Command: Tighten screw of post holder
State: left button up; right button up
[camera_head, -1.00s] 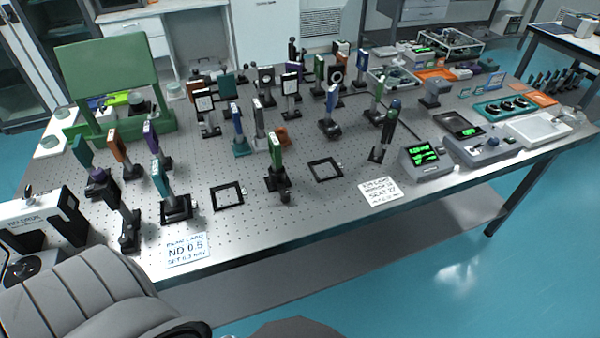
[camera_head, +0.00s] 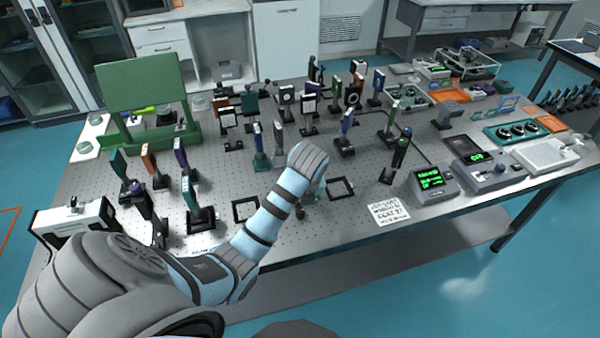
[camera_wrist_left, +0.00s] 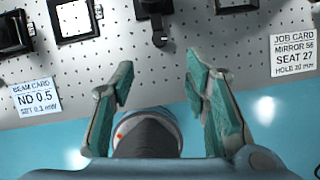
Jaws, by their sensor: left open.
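A black post holder (camera_wrist_left: 155,8) stands at the top middle of the left wrist view, with a dark knob-like end (camera_wrist_left: 160,39) pointing toward my gripper. I cannot tell whether that end is its screw. My left gripper (camera_wrist_left: 160,78) is open and empty. Its two green-padded fingers point toward the holder, apart from it. In the head view my left arm reaches over the front of the table and hides most of this holder. My right gripper is not in view.
Black square frames lie on the perforated table (camera_head: 275,235) left (camera_head: 246,209) and right (camera_head: 341,188) of the arm. A job card (camera_head: 388,213) lies at the front edge, and a beam card (camera_wrist_left: 37,97) shows in the wrist view. Several post-mounted optics stand behind, including a teal one (camera_head: 190,192).

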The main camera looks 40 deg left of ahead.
aim_at(300, 210)
pick_arm(q)
jog(key=b+x, duration=0.3)
jog(key=x, duration=1.1)
jog(key=shift+f, duration=0.15)
jog(key=shift+c, duration=0.7)
grip_shut()
jog(key=shift+o, duration=0.7)
grip_release()
jog(key=v, duration=1.2)
